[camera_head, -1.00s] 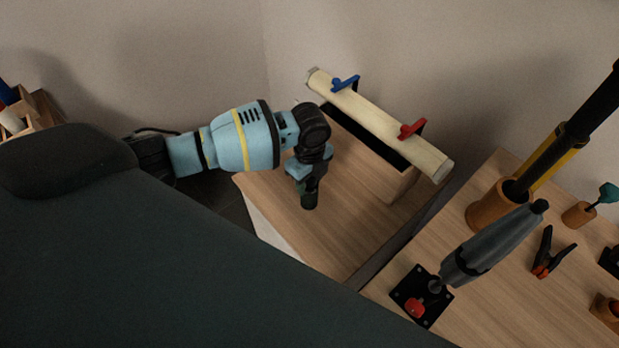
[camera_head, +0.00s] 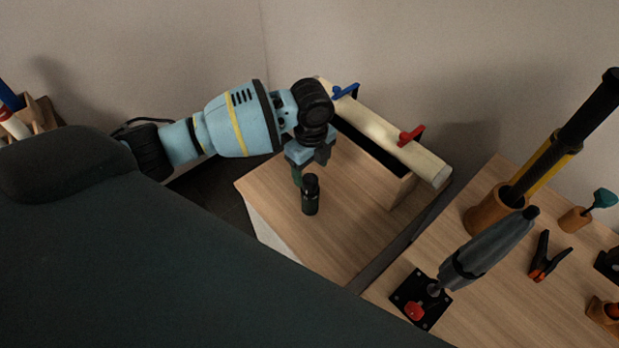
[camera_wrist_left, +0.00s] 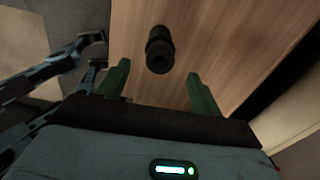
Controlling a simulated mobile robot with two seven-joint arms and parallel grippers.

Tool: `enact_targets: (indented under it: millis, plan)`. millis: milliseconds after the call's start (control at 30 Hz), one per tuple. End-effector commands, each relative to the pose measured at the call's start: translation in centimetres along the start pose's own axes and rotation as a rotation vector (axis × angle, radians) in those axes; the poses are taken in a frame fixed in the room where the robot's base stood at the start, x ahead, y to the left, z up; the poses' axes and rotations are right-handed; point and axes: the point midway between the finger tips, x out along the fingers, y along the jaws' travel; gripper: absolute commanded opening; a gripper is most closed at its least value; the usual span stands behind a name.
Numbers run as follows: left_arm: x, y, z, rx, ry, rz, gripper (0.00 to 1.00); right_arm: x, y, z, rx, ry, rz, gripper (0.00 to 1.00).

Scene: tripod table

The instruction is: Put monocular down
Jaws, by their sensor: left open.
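The monocular (camera_head: 310,195) is a small black cylinder standing upright on the wooden tabletop, near the middle of the head view. In the left wrist view the monocular (camera_wrist_left: 159,50) shows beyond and between the fingertips, with nothing gripping it. My left gripper (camera_head: 308,172) is open and sits just above and behind the monocular in the head view. Its two green fingers (camera_wrist_left: 160,84) are spread wide in the left wrist view, apart from the monocular. My right gripper is not in view.
A wooden box (camera_head: 400,188) with a cream tube (camera_head: 385,133) and blue and red clamps stands behind. To the right, another table (camera_head: 492,300) holds a grey device (camera_head: 487,249), a holder with a black-and-yellow tool (camera_head: 545,165), and a spring clamp (camera_head: 545,258). Bare wood lies in front of the monocular.

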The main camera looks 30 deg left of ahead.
Motion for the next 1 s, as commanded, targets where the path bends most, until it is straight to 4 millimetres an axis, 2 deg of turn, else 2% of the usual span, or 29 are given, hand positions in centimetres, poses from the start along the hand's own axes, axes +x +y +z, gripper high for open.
enact_targets:
  millis: [33,200,400,833,933,1000]
  plan:
    - [-1.1,-0.1,0.0,0.001,-0.001,-0.004,0.66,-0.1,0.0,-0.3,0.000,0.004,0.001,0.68]
    - [-3.4,0.0,0.0,0.001,-0.001,-0.002,0.66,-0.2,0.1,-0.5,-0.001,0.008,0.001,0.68]
    - [-4.5,0.0,0.0,0.000,-0.001,0.000,0.66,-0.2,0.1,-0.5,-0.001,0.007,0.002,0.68]
    - [-4.3,0.1,-0.1,-0.002,0.002,0.001,0.66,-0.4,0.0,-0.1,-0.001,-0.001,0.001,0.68]
    - [-2.9,0.4,-1.1,-0.018,0.025,-0.010,0.66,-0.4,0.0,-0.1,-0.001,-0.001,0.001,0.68]
    - [-1.2,0.8,-2.6,-0.050,0.058,-0.030,0.66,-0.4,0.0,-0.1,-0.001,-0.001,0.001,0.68]
